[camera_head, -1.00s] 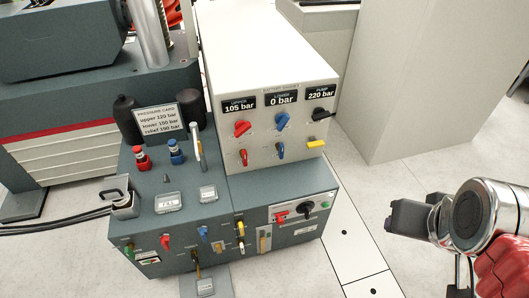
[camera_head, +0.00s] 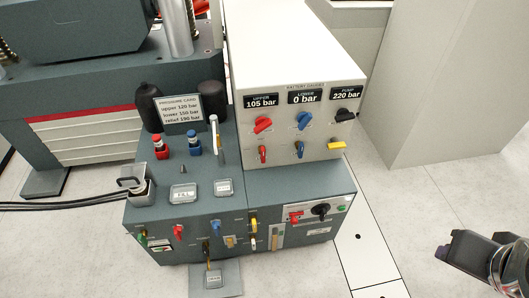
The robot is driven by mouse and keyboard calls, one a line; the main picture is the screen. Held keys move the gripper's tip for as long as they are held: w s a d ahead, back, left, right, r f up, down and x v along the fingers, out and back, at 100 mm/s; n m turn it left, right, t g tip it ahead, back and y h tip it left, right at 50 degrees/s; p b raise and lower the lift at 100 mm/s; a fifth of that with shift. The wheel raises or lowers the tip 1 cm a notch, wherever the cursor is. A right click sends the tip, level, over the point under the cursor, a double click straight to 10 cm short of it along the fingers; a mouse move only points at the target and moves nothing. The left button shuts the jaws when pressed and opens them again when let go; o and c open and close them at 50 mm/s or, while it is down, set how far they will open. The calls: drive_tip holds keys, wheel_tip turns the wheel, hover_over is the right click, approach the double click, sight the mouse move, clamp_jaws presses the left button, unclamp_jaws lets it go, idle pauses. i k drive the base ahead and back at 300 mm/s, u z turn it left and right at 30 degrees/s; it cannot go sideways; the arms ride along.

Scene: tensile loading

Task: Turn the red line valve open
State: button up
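The grey control console has several red controls. A larger red knob (camera_head: 263,124) sits under the UPPER gauge (camera_head: 261,101), which reads 105 bar, and a small red lever (camera_head: 262,153) is below it. Another red handle (camera_head: 178,231) is on the lower front at left, and a red lever (camera_head: 296,217) is on the front panel at right. I cannot tell from labels which is the red line valve. My gripper (camera_head: 452,252) is at the lower right, well clear of the console and touching nothing visible. Its finger gap does not show clearly.
Blue and black knobs sit beside the red one, under gauges reading 0 and 220 bar. A pressure card (camera_head: 180,110) stands between black accumulators. Red and blue couplings (camera_head: 193,146) rise from the console top. Floor between console and gripper is clear.

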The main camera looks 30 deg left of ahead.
sight(263, 155)
drive_tip(key=z, duration=0.05)
drive_tip(key=k, duration=0.95)
drive_tip(key=u, duration=1.95)
drive_tip(key=i, duration=1)
drive_tip(key=u, duration=0.1)
